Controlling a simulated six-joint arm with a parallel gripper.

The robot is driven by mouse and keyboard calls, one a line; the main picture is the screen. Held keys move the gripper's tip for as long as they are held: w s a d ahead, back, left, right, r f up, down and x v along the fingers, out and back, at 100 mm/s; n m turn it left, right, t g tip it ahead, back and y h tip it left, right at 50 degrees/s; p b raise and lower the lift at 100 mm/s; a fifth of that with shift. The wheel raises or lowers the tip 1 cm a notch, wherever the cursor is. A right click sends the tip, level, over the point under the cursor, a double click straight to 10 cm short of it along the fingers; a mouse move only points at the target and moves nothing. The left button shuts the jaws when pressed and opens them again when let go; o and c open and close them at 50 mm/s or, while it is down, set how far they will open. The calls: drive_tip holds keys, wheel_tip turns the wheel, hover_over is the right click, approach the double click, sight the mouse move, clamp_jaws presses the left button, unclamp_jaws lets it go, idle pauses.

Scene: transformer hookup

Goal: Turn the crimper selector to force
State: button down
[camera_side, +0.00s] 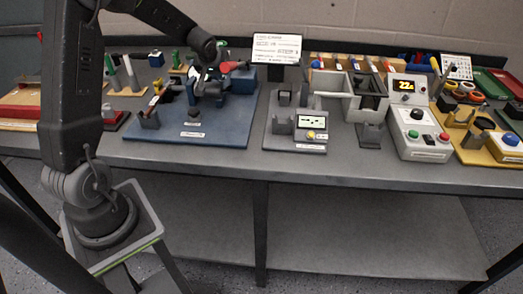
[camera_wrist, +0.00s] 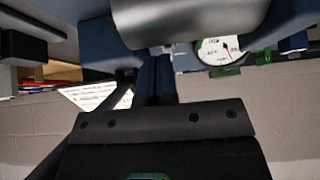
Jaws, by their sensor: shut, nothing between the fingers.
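The crimper (camera_side: 240,82) is a blue machine with a red part (camera_side: 226,67), on a blue base plate (camera_side: 225,136) at the left middle of the bench in the side view. My gripper (camera_side: 211,75) is down at the crimper, partly lost among its dark parts. It is shut and empty. In the wrist view my gripper (camera_wrist: 160,85) points at blue machine parts close by. A round white gauge (camera_wrist: 217,49) with a red and black needle shows there. I cannot make out the selector in either view, nor whether my fingers touch anything.
A grey station with a small display (camera_side: 311,122) stands right of the blue plate. Further right are a grey bin (camera_side: 350,105) and a power unit with a lit readout (camera_side: 406,86). A white sign (camera_side: 277,48) stands behind. Upright tools (camera_side: 122,75) stand at the left.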

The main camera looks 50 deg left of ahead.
drive_tip(key=shift+r, duration=0.15)
wheel_tip(320, 180, up, 6)
drive_tip(key=a+f, duration=0.1)
drive_tip(key=f, duration=0.2)
drive_tip(key=a+f, duration=0.1)
drive_tip(key=f, duration=0.2)
drive_tip(key=a+f, duration=0.1)
drive_tip(key=f, duration=0.2)
drive_tip(key=shift+w+f, duration=0.15)
drive_tip(key=shift+w, duration=0.25)
drive_tip(key=shift+x, duration=0.85)
